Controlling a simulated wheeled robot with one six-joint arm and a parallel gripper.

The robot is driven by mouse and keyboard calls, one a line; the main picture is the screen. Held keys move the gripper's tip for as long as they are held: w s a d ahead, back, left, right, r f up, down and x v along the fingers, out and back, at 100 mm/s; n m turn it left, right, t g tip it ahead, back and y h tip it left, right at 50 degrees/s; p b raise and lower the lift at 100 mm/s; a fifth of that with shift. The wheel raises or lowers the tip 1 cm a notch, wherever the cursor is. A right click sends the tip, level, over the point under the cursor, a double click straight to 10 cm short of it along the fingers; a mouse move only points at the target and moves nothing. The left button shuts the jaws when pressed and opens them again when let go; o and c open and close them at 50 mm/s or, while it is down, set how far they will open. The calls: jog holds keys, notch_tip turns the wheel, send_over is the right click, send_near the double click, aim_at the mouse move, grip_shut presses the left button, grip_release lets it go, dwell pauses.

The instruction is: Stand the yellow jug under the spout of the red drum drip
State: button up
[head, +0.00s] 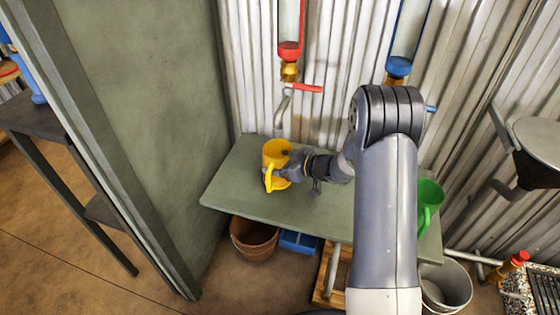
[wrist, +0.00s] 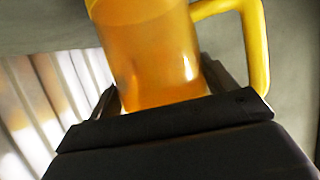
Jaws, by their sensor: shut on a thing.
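The yellow jug (head: 275,153) is upright at the left part of the green shelf (head: 240,183), below and a little left of the red drum drip's spout (head: 284,100). My gripper (head: 289,168) is shut on the jug from its right side. In the wrist view the jug (wrist: 150,50) fills the space between the fingers, with its handle (wrist: 258,45) to the right. I cannot tell whether its base touches the shelf. The red drum drip (head: 290,48) hangs on the corrugated wall, with a red lever (head: 307,88) at its tap.
A blue drum drip (head: 399,66) hangs to the right, partly behind my arm. A green jug (head: 428,200) stands at the shelf's right end. A green-grey partition (head: 150,110) borders the left. Below the shelf are a terracotta pot (head: 254,238) and a blue block (head: 298,242).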

jog(key=shift+f, duration=0.15)
jog(key=o, duration=1)
jog(key=p+v, duration=0.3)
jog(key=v, duration=0.7)
jog(key=shift+s+d+r, duration=0.2)
jog(key=shift+s+d, duration=0.05)
